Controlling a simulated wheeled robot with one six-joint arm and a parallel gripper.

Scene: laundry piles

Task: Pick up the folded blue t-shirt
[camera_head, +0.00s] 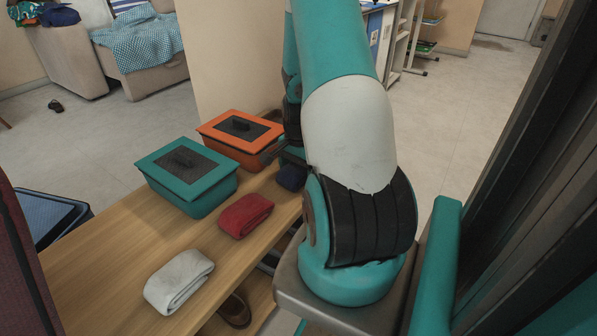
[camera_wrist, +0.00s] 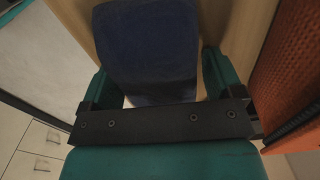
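The folded blue t-shirt (camera_wrist: 148,48) is dark navy and lies on the wooden surface. In the wrist view it fills the space between the two teal fingers of my gripper (camera_wrist: 157,66). The fingers stand apart, one along each side of the shirt, with a thin gap showing near the right finger. In the head view only a small dark blue part of the shirt (camera_head: 291,177) shows, at the table's right end. My arm hides the rest there, along with most of my gripper.
A red folded shirt (camera_head: 246,215) and a white folded shirt (camera_head: 179,281) lie on the wooden table (camera_head: 95,262). A teal lidded box (camera_head: 187,178) and an orange lidded box (camera_head: 240,134) stand along its far side. The orange box is close to my gripper.

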